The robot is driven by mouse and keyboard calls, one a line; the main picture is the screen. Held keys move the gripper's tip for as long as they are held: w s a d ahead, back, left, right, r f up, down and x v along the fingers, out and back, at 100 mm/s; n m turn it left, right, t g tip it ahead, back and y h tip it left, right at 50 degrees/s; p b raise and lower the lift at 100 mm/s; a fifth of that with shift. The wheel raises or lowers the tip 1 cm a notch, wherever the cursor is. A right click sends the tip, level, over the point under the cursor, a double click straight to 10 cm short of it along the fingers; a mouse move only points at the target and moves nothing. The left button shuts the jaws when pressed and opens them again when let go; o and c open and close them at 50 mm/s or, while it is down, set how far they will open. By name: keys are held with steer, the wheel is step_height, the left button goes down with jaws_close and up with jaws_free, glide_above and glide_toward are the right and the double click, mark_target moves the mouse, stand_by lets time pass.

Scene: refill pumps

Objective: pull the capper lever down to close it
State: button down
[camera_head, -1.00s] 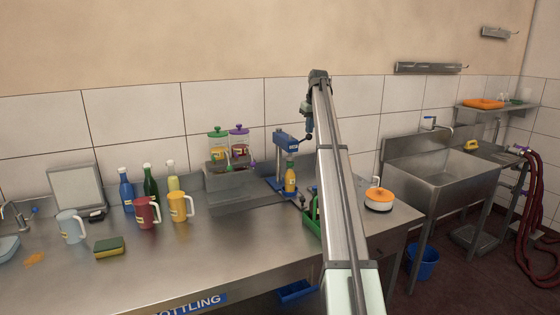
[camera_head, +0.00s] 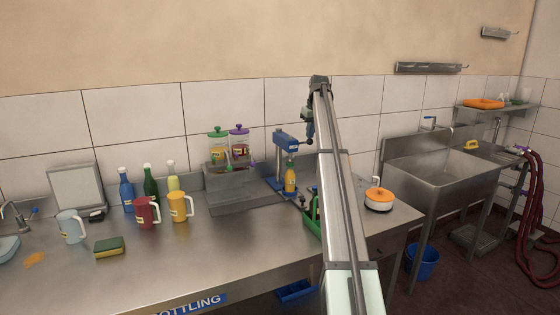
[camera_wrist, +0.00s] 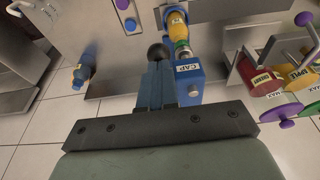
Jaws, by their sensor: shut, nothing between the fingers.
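The blue capper (camera_head: 286,144) stands at the back of the steel bench, with a yellow-orange bottle (camera_head: 290,180) under its head. In the wrist view the capper (camera_wrist: 189,82) carries a CAP label. Its lever ends in a dark round knob (camera_wrist: 158,51), which also shows beside the capper head in the head view (camera_head: 310,141). My gripper (camera_wrist: 159,68) is shut and empty. Its fingertips are right at the knob in the picture; I cannot tell whether they touch it. In the head view my arm hides part of the bench behind it.
Two dispensers with green and purple lids (camera_head: 228,140) stand left of the capper. A green crate (camera_head: 313,223) is partly behind my arm, and a white pot with an orange lid (camera_head: 378,198) is to the right. The bench front centre is clear.

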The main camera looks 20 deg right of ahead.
mark_target(311, 141)
steer(key=shift+s+f, duration=0.1)
steer(key=shift+f, duration=0.1)
steer(key=shift+s+f, duration=0.15)
steer(key=shift+f, duration=0.7)
steer(key=shift+s+f, duration=0.1)
steer(key=shift+f, duration=0.75)
